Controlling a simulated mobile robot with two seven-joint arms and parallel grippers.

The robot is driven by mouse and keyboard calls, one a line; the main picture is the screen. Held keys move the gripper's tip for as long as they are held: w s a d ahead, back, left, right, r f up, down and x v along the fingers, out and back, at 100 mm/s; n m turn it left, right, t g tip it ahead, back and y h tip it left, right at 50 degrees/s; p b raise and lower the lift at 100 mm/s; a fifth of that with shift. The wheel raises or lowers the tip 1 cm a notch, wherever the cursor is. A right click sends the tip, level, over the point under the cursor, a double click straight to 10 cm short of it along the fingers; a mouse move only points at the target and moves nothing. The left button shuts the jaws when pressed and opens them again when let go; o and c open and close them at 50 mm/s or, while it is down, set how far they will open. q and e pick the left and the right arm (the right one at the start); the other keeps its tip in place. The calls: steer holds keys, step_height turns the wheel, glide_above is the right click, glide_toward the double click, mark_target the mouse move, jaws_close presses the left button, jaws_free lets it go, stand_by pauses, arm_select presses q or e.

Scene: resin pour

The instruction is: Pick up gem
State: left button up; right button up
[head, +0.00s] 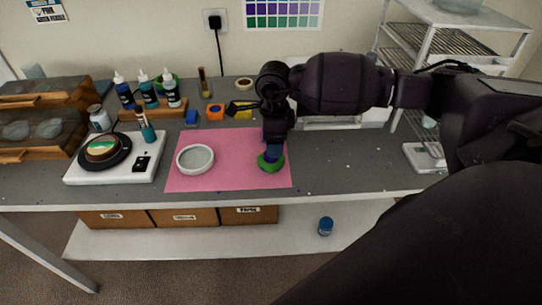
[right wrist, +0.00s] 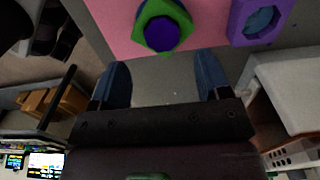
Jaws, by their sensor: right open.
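A dark blue, faceted piece that looks like the gem (right wrist: 162,33) sits in a green angular mold (right wrist: 148,14) on the pink mat, at the top middle of the right wrist view. The green mold (head: 268,165) also shows near the mat's right edge in the head view. My right gripper (right wrist: 163,78) is open and empty, its two blue fingers apart. The mold lies just beyond the fingertips in the right wrist view. In the head view my right gripper (head: 273,150) points down over the mold and hides part of it. My left gripper is not in view.
A purple mold (right wrist: 235,22) with a round blue piece lies right of the green one in the wrist view. A white round dish (head: 181,165) stands on the pink mat (head: 225,182). Bottles (head: 150,98) and a white scale (head: 80,173) stand left. The front right tabletop is mostly clear.

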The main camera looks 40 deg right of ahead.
step_height(320, 180, down, 5)
steer(key=shift+w+d+r, duration=0.1)
steer(key=shift+w+r, duration=0.05)
steer(key=shift+f, duration=0.2)
steer(key=shift+s+f, duration=0.1)
steer(key=shift+s, duration=0.1)
steer(key=c, duration=1)
